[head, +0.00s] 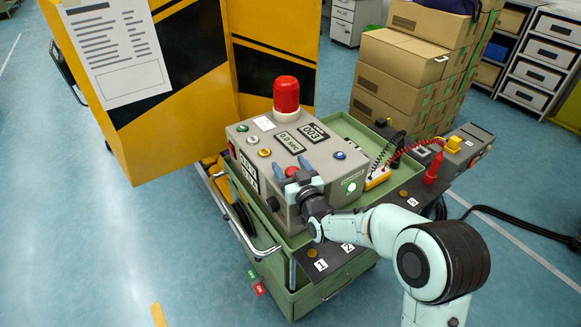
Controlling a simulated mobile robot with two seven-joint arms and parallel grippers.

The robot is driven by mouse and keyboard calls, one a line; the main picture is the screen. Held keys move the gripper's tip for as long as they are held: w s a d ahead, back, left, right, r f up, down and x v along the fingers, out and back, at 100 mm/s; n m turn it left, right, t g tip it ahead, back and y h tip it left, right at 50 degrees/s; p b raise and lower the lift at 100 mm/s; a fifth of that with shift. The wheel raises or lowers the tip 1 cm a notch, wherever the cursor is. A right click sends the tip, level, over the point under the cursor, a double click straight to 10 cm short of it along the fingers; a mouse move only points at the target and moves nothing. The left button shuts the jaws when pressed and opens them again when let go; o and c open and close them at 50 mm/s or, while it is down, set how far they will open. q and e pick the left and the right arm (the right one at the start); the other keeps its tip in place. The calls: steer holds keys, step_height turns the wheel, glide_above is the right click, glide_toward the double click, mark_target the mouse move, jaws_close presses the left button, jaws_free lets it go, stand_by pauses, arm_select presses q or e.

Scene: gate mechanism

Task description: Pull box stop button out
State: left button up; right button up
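The grey control box (262,142) stands on a green cart, with a red beacon on top. A red round button (291,171), which looks like the stop button, sits on the box's front part. My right gripper (297,176) is at this button, its blue-grey fingers apart on either side of it. The fingers partly hide the button and the panel around it. I cannot tell whether they touch it, or how far the button stands out. My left gripper is not in view.
The green cart (262,235) has a raised rim and a side handle. A yellow-black panel (185,60) stands behind it. A red-handled tool (433,168) and red and black leads lie to the right. Cardboard boxes (405,60) are stacked behind.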

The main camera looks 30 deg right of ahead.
jaws_close()
steer(key=shift+r+b, duration=0.3)
steer(key=shift+r, duration=0.6)
steer(key=shift+o, duration=0.6)
jaws_free()
steer(key=s+a, duration=0.1)
steer(key=s, duration=1.2)
steer(key=shift+s+a+b, duration=0.15)
steer(key=shift+a+b, duration=0.15)
steer(key=shift+b, duration=0.1)
steer(key=shift+f, duration=0.1)
